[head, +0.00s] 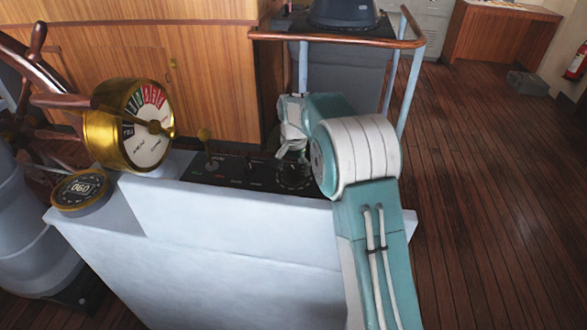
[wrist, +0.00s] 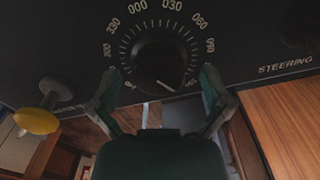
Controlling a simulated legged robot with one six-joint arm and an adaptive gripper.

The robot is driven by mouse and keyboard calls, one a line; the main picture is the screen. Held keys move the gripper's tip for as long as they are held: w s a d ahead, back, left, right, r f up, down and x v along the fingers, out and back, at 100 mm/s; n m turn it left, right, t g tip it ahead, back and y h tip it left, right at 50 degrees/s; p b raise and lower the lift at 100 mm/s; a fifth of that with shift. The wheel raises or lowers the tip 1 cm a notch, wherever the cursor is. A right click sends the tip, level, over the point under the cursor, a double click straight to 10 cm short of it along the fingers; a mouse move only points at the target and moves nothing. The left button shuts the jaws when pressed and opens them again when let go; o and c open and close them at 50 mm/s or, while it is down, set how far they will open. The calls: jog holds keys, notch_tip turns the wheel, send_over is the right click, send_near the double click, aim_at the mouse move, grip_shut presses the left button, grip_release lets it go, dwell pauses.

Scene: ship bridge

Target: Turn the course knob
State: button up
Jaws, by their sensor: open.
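The course knob (wrist: 158,60) is a round black knob in the wrist view, inside a ring of white ticks and degree numbers. A light pointer mark shows near its lower edge, slightly right of centre. My gripper (wrist: 160,78) is open, with one finger on each side of the dial's lower part. I cannot tell whether either finger touches the knob. In the head view, the dial (head: 294,176) shows partly on the dark console panel, and my arm hides much of the gripper there.
A yellow-topped lever (head: 205,135) stands left of the dial and shows in the wrist view (wrist: 37,121). A brass telegraph (head: 130,125) and a round 060 display (head: 80,189) are farther left. A railing (head: 340,42) stands behind; the wooden floor at right is mostly clear.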

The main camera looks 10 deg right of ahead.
jog(key=c, duration=1.2)
jog(key=shift+o, duration=0.2)
jog(key=shift+n, duration=0.3)
jog(key=n, duration=0.5)
jog(key=shift+f, duration=0.1)
jog(key=n, duration=0.6)
jog(key=shift+s, duration=0.1)
